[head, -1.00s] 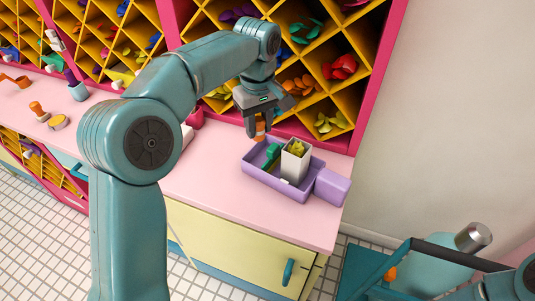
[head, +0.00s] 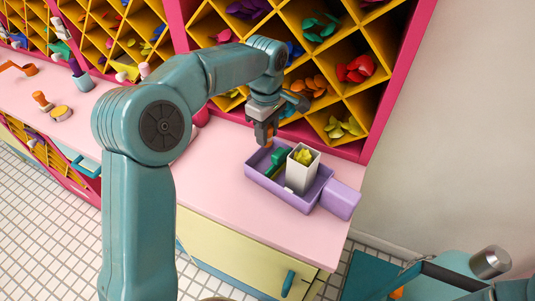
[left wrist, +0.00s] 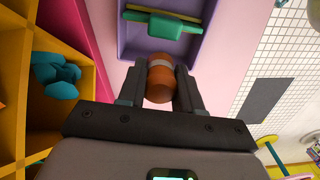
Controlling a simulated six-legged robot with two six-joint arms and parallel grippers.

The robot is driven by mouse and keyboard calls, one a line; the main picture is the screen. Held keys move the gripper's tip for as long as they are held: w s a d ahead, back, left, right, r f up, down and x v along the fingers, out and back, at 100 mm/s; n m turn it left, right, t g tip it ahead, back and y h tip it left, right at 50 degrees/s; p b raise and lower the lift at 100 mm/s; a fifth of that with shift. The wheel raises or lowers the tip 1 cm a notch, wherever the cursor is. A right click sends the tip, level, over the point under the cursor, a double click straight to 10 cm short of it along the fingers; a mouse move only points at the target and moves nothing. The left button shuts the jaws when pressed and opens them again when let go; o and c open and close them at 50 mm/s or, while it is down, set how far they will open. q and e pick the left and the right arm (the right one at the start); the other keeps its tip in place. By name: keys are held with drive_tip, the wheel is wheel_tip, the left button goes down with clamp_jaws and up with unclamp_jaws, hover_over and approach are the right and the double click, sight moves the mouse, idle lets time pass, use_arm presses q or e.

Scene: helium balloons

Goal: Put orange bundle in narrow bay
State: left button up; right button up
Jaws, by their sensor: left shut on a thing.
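My left gripper (head: 265,132) is shut on the orange bundle (left wrist: 160,82), which has a pale band around it. Only a small part of the bundle shows under the fingers in the head view (head: 268,143). The gripper holds it above the back left edge of the purple tray (head: 262,182). The green bundle also shows ahead of the fingers in the left wrist view (left wrist: 155,22). My right gripper is not visible.
A smaller purple box (head: 340,200) adjoins the tray's right end. Yellow diamond shelves (head: 297,52) with coloured balloons rise behind the pink counter (head: 225,185). A white wall stands at the right.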

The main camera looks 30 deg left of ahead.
use_arm(q)
wheel_tip(320, 180, down, 8)
drive_tip(key=shift+r+p, duration=0.1)
drive_tip(key=shift+p, duration=0.25)
drive_tip(key=shift+w+f, duration=0.1)
drive_tip(key=shift+f, duration=0.35)
drive_tip(key=o, duration=1)
drive_tip(key=shift+f, duration=0.15)
